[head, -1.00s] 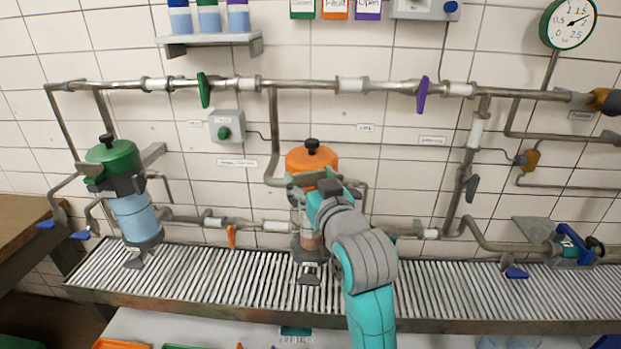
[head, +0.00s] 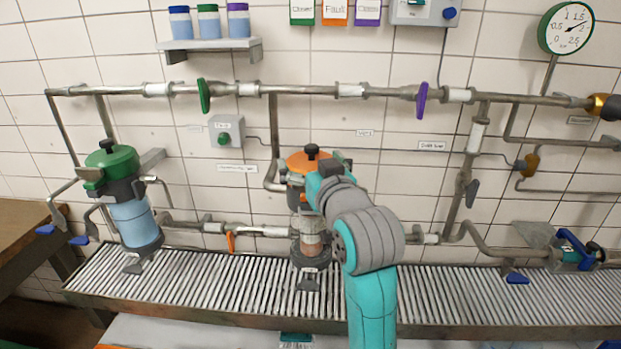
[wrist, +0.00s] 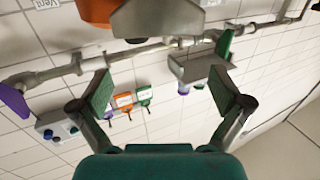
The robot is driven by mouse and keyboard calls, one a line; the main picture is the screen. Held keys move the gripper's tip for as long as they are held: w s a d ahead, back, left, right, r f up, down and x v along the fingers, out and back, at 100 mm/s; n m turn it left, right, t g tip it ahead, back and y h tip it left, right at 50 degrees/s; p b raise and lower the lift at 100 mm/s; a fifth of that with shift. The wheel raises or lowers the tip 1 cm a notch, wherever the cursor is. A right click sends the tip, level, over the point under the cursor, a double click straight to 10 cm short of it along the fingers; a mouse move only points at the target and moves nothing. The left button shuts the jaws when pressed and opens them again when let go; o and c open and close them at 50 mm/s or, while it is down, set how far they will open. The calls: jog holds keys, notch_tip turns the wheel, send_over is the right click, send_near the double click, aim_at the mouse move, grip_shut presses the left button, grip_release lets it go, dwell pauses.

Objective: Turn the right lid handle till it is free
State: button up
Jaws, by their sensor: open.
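The right canister's orange lid (head: 318,160) has a black knob on top and sits on a clear body (head: 312,230) at the middle of the head view. My arm covers its right side and part of its front. In the wrist view the orange lid (wrist: 97,10) shows at the top edge, with a grey metal lid handle (wrist: 170,20) beside it, beyond my fingertips. My gripper (wrist: 165,92) is open, its two green-padded fingers wide apart with nothing between them. In the head view the fingers are mostly hidden by my wrist.
A green-lidded canister (head: 112,162) stands at the left on the ribbed bench (head: 200,285). A pipe with a green handle (head: 204,95) and a purple handle (head: 422,99) runs along the wall behind. A shelf (head: 210,47) with bottles hangs above. A blue-handled fitting (head: 575,250) is at the right.

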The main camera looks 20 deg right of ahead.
jog(key=shift+r, duration=2.55)
